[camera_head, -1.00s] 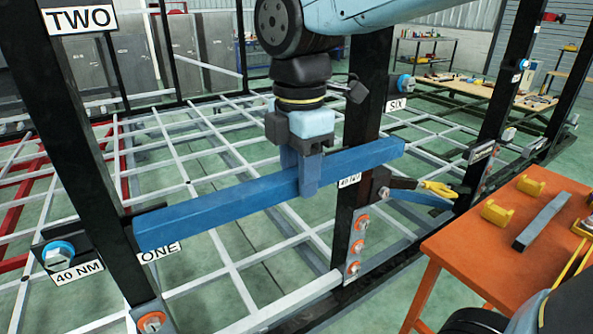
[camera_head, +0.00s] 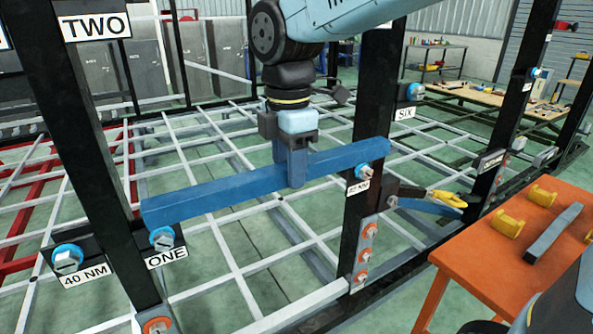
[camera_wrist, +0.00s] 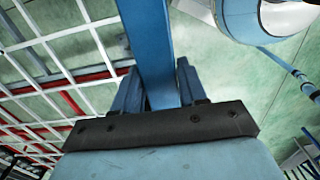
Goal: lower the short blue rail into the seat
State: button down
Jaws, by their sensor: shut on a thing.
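The short blue rail (camera_head: 235,189) is held nearly level across the gap between two black posts. My gripper (camera_head: 292,170) points down and is shut around the rail's middle. In the wrist view, the rail (camera_wrist: 148,40) runs between the two blue fingers (camera_wrist: 157,88). The rail's left end shows just above the blue-ringed bolt and bracket marked ONE (camera_head: 167,254).
The post marked TWO (camera_head: 97,27) stands at the left, with a 40 NM bolt plate (camera_head: 85,275) low beside it. An orange table (camera_head: 490,265) at the right bears yellow blocks and a grey bar. A yellow-handled tool (camera_head: 447,198) is by the right post. White grid bars lie below.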

jog(key=shift+w+a, duration=2.15)
jog(key=shift+w, duration=1.35)
notch_tip(320, 180, down, 7)
jog(key=shift+f, duration=0.2)
jog(key=shift+f, duration=0.25)
jog(key=c, duration=0.5)
grip_release()
